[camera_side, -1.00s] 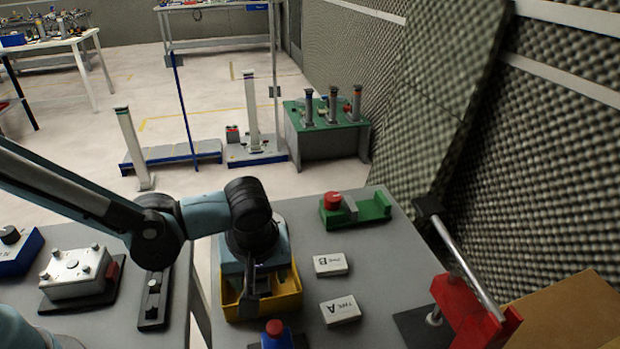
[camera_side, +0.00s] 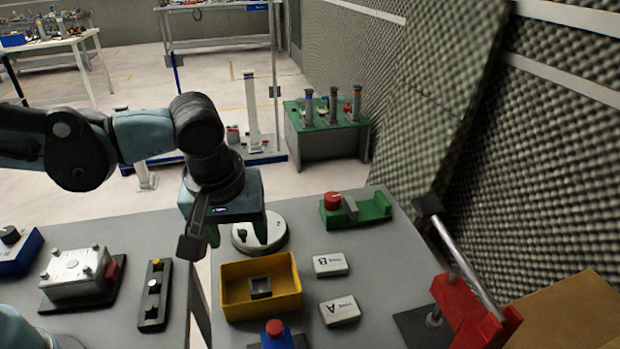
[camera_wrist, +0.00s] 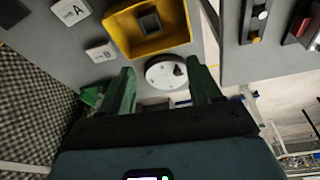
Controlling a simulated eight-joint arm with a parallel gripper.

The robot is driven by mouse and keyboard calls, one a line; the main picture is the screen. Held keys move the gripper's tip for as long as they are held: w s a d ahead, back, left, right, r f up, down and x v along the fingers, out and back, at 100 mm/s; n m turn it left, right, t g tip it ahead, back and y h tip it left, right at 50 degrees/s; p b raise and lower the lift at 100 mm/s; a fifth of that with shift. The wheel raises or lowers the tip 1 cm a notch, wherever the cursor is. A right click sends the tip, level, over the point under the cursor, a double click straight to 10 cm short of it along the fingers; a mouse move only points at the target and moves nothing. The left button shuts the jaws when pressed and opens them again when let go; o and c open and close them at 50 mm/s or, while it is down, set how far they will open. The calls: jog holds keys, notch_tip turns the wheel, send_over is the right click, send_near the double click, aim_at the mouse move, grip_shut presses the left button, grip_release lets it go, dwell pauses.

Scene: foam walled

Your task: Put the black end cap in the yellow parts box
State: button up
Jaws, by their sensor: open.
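The black end cap (camera_side: 260,288), a small square hollow piece, lies inside the yellow parts box (camera_side: 233,310) near its middle. My gripper (camera_side: 202,242) is open and empty, raised above the table to the upper left of the box in the side view. In the wrist view my gripper (camera_wrist: 162,74) has its two green fingers wide apart, with nothing between them; the cap is beyond the fingertips.
A white round base with a dark knob (camera_side: 272,228) stands just behind the box. White blocks marked B (camera_side: 330,264) and A (camera_side: 340,310) lie right of it. A red-topped button (camera_side: 275,329) is in front. A green fixture (camera_side: 370,206) and a red lever stand (camera_side: 465,310) are farther right.

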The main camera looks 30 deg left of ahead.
jog(key=a+m+t+h, duration=0.1)
jog(key=a+m+t, duration=0.3)
jog(key=a, duration=0.9)
jog(key=shift+s+a+m, duration=0.4)
jog(key=shift+s+m, duration=0.05)
jog(key=shift+m, duration=1.15)
